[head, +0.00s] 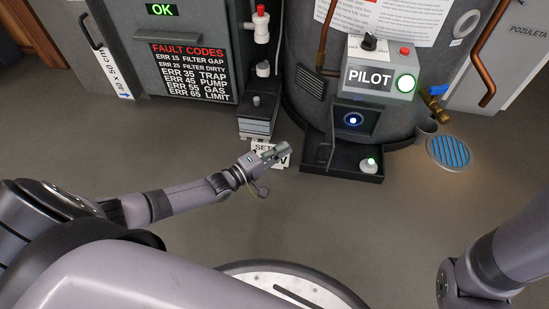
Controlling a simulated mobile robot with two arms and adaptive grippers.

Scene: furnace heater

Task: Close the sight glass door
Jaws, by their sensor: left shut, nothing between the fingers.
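The sight glass (353,120) is a dark recess low on the round tank, under the pilot box, with a blue flame glow inside. The glow shows uncovered, with no door across it. A small dark panel (325,152) stands at the lower left of the recess, over the black tray; I cannot tell whether it is the door. My left gripper (280,150) is shut and empty, left of the tray and apart from the sight glass. A label sheet lies partly hidden behind it. My right arm shows at the lower right, but its gripper is out of view.
The pilot box (381,75) is above. A brass valve (434,106) and floor drain (450,152) are right. The floor in front is clear.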

